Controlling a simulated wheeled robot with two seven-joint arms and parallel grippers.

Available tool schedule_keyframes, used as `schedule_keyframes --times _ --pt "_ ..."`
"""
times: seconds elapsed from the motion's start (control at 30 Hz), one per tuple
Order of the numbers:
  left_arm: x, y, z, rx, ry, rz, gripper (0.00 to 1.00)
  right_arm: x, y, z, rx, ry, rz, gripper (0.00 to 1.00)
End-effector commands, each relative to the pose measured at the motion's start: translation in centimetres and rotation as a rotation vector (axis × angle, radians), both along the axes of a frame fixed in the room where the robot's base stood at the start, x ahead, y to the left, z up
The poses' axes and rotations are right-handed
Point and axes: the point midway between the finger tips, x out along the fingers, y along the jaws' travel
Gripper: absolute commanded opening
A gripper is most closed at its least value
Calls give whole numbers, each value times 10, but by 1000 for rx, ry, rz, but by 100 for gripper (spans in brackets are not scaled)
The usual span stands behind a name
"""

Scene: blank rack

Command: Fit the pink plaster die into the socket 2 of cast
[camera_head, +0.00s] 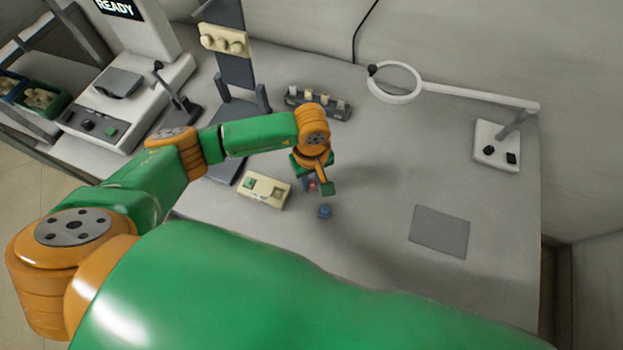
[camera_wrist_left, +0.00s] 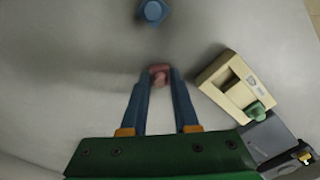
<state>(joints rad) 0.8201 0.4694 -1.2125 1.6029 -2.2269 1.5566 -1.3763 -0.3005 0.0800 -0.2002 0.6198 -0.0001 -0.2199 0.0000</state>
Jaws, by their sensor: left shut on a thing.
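The pink plaster die (camera_wrist_left: 159,71) is between the blue fingertips of my left gripper (camera_wrist_left: 160,80), which is shut on it. In the head view my left gripper (camera_head: 317,186) hangs over the table just right of the cast, and the die is mostly hidden. The cast is a cream block (camera_head: 260,200), also in the left wrist view (camera_wrist_left: 213,83) to the right of the fingers. A green die (camera_wrist_left: 257,110) sits in one of its sockets; the other socket looks empty. I cannot read socket numbers. My right gripper is not in view.
A blue die (camera_head: 325,212) stands on the table near the left gripper. A rack with several pieces (camera_head: 318,104) stands behind. A ring magnifier (camera_head: 430,88) spans the back right. A grey mat (camera_head: 440,231) lies at right; the table between is clear.

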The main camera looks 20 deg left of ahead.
Motion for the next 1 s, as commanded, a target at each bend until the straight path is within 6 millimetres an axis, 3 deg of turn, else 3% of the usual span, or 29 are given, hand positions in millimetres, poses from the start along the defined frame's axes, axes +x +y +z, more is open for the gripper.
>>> schedule_keyframes --times 0.03,0.13,0.53,0.9,1.0 --pt "0 0 -1 0 0 0 34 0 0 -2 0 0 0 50" --pt "0 0 -1 0 0 0 58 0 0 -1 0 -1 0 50" --pt "1 -1 9 -3 -3 0 58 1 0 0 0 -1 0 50" --pt "1 0 99 -2 -7 -3 58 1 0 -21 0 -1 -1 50" --pt "1 0 115 -2 -4 0 61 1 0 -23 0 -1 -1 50"
